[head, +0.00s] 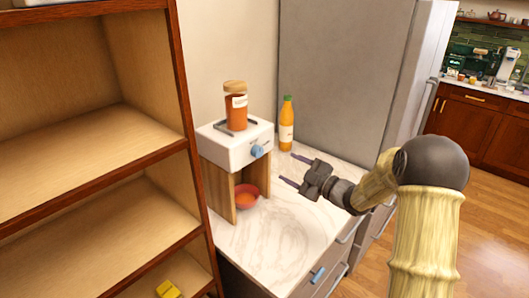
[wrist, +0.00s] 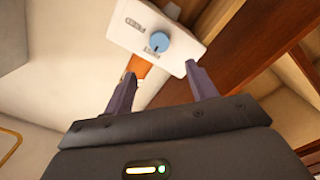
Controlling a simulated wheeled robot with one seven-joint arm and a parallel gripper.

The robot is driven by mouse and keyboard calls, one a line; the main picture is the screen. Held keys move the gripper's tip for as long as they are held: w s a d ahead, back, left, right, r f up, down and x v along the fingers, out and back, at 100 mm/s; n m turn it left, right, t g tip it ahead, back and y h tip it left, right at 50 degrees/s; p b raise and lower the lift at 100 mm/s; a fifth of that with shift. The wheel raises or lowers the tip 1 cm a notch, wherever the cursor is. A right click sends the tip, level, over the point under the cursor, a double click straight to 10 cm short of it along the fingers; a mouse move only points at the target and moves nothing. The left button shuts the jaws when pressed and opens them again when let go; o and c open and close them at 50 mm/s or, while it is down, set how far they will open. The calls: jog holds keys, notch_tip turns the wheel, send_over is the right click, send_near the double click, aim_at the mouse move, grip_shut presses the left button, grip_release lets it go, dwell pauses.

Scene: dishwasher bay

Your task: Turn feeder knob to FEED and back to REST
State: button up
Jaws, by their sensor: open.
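The feeder (head: 235,148) is a white box on wooden legs, standing on the marble counter. Its blue round knob (head: 257,151) is on the front face, and it also shows in the wrist view (wrist: 160,42) on the white panel (wrist: 150,30). Lettering sits beside and below the knob, but I cannot firmly read which mark the knob points at. My gripper (head: 293,171) is open and empty, to the right of the feeder and apart from the knob. In the wrist view its fingers (wrist: 161,75) are spread, with the knob beyond their tips.
An orange jar (head: 236,112) stands on the feeder and a red bowl (head: 246,196) sits under it. An orange bottle (head: 286,125) stands behind, beside the grey fridge (head: 345,80). A wooden shelf (head: 80,150) rises at left. The marble counter (head: 285,235) in front is clear.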

aim_at(260, 153)
jog(key=p+x, duration=0.3)
jog(key=x, duration=0.7)
jog(key=shift+w+r, duration=0.1)
jog(key=shift+w+a+p, duration=0.35)
jog(key=shift+a, duration=0.15)
jog(key=c, duration=1)
